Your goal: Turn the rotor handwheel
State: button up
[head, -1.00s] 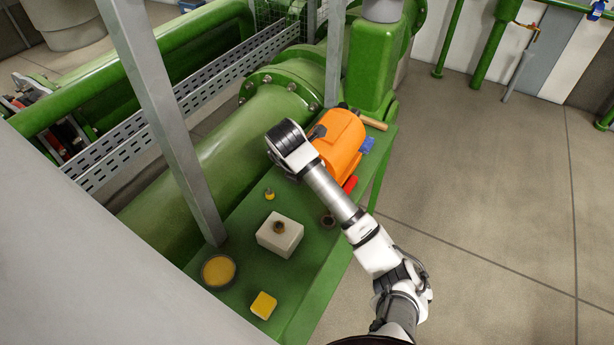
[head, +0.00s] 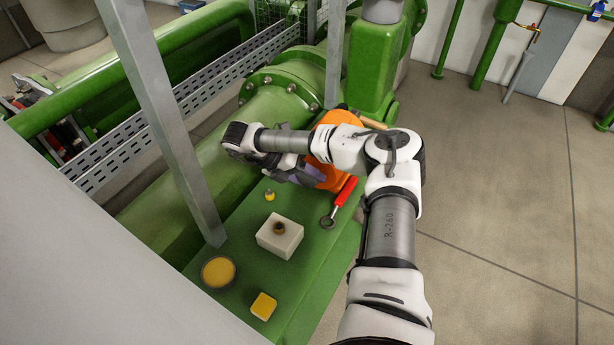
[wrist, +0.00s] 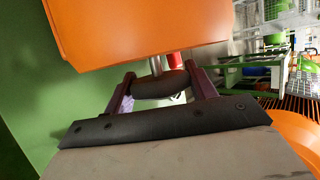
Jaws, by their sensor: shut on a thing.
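The orange case (head: 328,180) stands on the green bench and is partly hidden by my arm; it fills the top of the wrist view (wrist: 140,25). My gripper (head: 310,178) is at the case's near left side, largely covered by my wrist in the head view. In the wrist view my gripper's two purplish fingers (wrist: 160,92) are closed on a dark rounded grip, which I take to be the rotor handwheel (wrist: 160,83). A pale metal shaft shows just behind it. The rest of the handwheel is hidden.
The green bench (head: 315,262) also holds a red-handled tool (head: 345,191), a white block (head: 280,240) with a brown knob, a round yellow-filled dish (head: 218,272) and a yellow block (head: 263,306). A grey post (head: 165,120) rises at left. The floor at right is clear.

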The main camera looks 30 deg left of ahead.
jog(key=n+h, duration=0.1)
jog(key=h, duration=0.2)
jog(key=shift+t+h, duration=0.3)
jog(key=shift+t, duration=0.1)
jog(key=shift+h, duration=0.5)
jog(key=shift+f+n, duration=0.1)
jog(key=shift+n, duration=0.2)
jog(key=o, duration=1)
jog(key=shift+s, duration=0.1)
